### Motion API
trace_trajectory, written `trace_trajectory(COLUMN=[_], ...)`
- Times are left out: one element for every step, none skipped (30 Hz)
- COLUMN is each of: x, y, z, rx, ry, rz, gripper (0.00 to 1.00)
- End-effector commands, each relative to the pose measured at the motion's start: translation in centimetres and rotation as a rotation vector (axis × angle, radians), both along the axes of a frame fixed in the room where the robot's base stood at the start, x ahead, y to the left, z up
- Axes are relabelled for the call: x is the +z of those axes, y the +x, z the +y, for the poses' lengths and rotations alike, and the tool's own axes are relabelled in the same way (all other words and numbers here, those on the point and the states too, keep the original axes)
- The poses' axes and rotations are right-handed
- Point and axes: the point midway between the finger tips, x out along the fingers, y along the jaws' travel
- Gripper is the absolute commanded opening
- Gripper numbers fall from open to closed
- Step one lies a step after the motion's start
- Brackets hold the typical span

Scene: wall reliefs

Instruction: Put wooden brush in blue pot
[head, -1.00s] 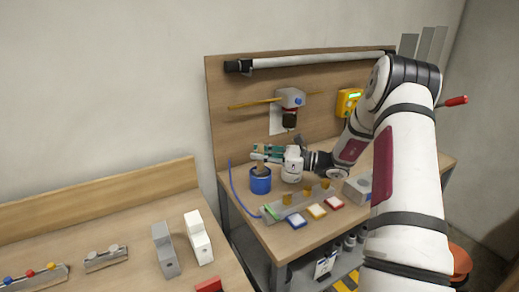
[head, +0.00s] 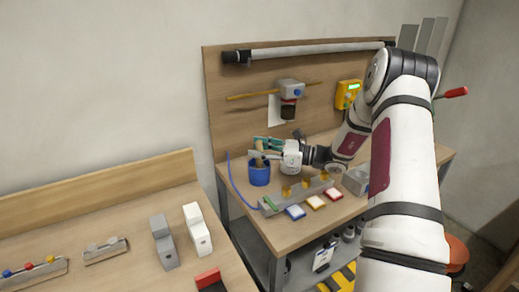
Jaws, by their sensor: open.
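The blue pot (head: 260,175) stands upright on the far workbench, near its left end. The wooden brush (head: 259,160) is small in view; its lower part is inside the pot and its brown upper part shows above the rim. My gripper (head: 260,147) is just above the pot, reaching in from the right. Its fingers are spread apart, with the top of the brush between or right beside them; contact is too small to tell.
A grey rail with yellow pieces (head: 287,191) and several coloured blocks (head: 315,202) lie in front of the pot. A blue cable (head: 231,175) runs to its left. The nearer bench (head: 120,235) holds grey and white blocks.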

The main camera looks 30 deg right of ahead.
Motion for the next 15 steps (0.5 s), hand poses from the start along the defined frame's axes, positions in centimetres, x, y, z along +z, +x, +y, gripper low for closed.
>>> trace_trajectory(x=[0.0,0.0,0.0,0.0,0.0,0.0,0.0,0.0,0.0,0.0,0.0,0.0,0.0,0.1,0.1], y=[0.0,0.0,0.0,0.0,0.0,0.0,0.0,0.0,-0.1,-0.2,-0.4,-0.8,-1.1,-1.4,-1.8], z=[0.0,0.0,0.0,0.0,0.0,0.0,0.0,0.0,-0.1,-0.3,-0.5,-0.8,-1.1,-1.4,-1.8], rx=[0.000,0.000,0.000,0.000,0.000,0.000,0.000,0.000,-0.001,-0.001,-0.002,-0.003,-0.002,-0.002,-0.002], ry=[0.000,0.000,0.000,0.000,0.000,0.000,0.000,0.000,0.000,0.000,-0.001,-0.001,-0.001,-0.001,0.000], rz=[0.000,0.000,0.000,0.000,0.000,0.000,0.000,0.000,0.000,0.000,0.001,0.001,0.001,0.001,0.000], gripper=[0.42,0.42,0.42,0.42,0.42,0.42,0.42,0.42,0.42,0.42,0.42,0.42,0.42,0.42,0.42])
